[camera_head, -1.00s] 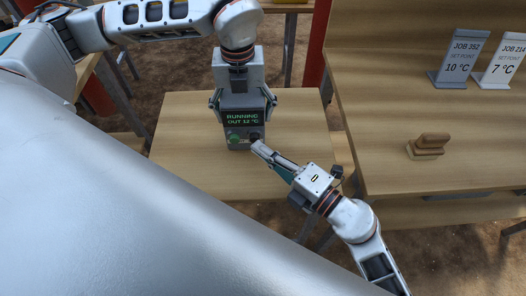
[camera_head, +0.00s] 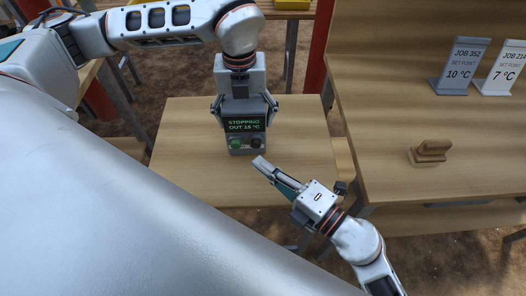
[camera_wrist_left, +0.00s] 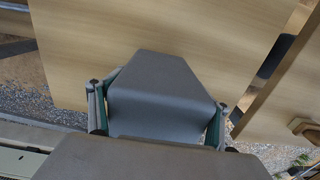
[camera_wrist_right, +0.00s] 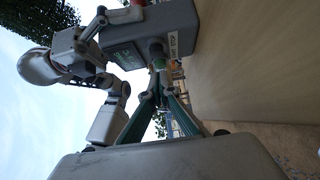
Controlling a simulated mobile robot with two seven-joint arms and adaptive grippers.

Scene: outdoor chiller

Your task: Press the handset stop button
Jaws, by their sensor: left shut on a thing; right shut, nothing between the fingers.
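The grey handset (camera_head: 233,151) is upright over the small wooden table in the head view. Its screen (camera_head: 244,125) reads "STOPPING OUT 15 °C". Below the screen are a green button (camera_head: 235,143) on the left and a dark button (camera_head: 256,143) on the right. My left gripper (camera_head: 244,111) is shut on the handset from both sides; the handset's back shows in the left wrist view (camera_wrist_left: 160,95). My right gripper (camera_head: 260,163) is shut and empty, just below and apart from the dark button. The handset's face is seen obliquely in the right wrist view (camera_wrist_right: 180,25).
The small wooden table (camera_head: 190,170) is otherwise clear. A larger bench (camera_head: 440,150) on the right holds a wooden stamp-like block (camera_head: 430,152) and two set-point signs, "JOB 352" (camera_head: 461,65) and "JOB 214" (camera_head: 501,68). A red post (camera_head: 318,50) stands behind.

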